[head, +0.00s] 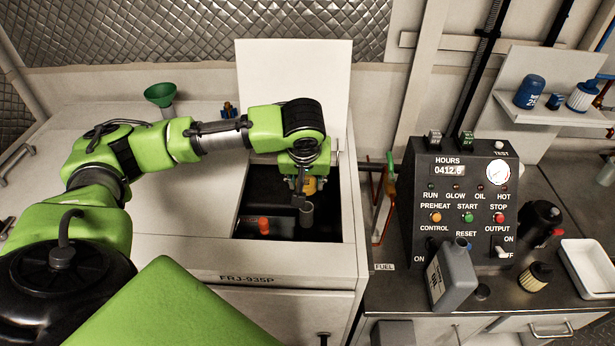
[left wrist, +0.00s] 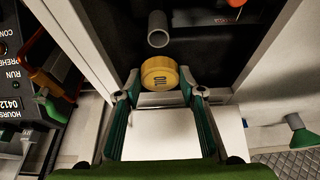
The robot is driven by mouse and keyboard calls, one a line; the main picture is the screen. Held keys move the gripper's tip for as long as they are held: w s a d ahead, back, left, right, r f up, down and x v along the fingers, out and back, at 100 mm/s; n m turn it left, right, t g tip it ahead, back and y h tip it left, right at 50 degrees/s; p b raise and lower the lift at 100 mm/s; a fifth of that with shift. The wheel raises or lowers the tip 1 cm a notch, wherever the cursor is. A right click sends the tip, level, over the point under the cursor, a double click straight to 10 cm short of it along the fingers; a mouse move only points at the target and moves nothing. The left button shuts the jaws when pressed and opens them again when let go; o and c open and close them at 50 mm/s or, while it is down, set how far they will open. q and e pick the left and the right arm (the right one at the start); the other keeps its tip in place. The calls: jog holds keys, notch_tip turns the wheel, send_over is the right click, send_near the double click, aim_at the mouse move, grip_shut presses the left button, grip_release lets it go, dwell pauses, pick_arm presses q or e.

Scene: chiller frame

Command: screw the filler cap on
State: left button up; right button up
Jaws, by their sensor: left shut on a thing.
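The yellow filler cap (left wrist: 160,74) is between the fingertips of my left gripper (left wrist: 160,84), which is shut on it; dark lettering shows on its top. In the head view, my left gripper (head: 303,187) and the yellow cap (head: 311,186) are over the open dark compartment, with the cap partly hidden by the gripper. The grey filler neck (head: 306,214) stands in that compartment, open at the top. It also shows in the left wrist view (left wrist: 158,29), just beyond the cap and apart from it. My right gripper is not in view.
The compartment's lid (head: 293,70) stands raised behind the arm. An orange part (head: 264,226) sits left of the neck. A green funnel (head: 160,93) stands at the back left. The control panel (head: 458,205) and a grey jug (head: 452,275) are to the right.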

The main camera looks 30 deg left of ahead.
pick_arm(q)
jog(key=shift+s, duration=0.1)
jog(key=shift+p, duration=0.6)
notch_tip(320, 180, down, 3)
jog(key=shift+r+b, duration=0.1)
jog(key=shift+b, duration=0.5)
notch_tip(320, 180, down, 4)
jog(key=shift+r+b, duration=0.2)
jog(key=shift+b, duration=0.25)
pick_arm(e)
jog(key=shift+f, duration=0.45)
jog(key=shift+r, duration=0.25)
pick_arm(q)
jog(key=shift+p, duration=0.5)
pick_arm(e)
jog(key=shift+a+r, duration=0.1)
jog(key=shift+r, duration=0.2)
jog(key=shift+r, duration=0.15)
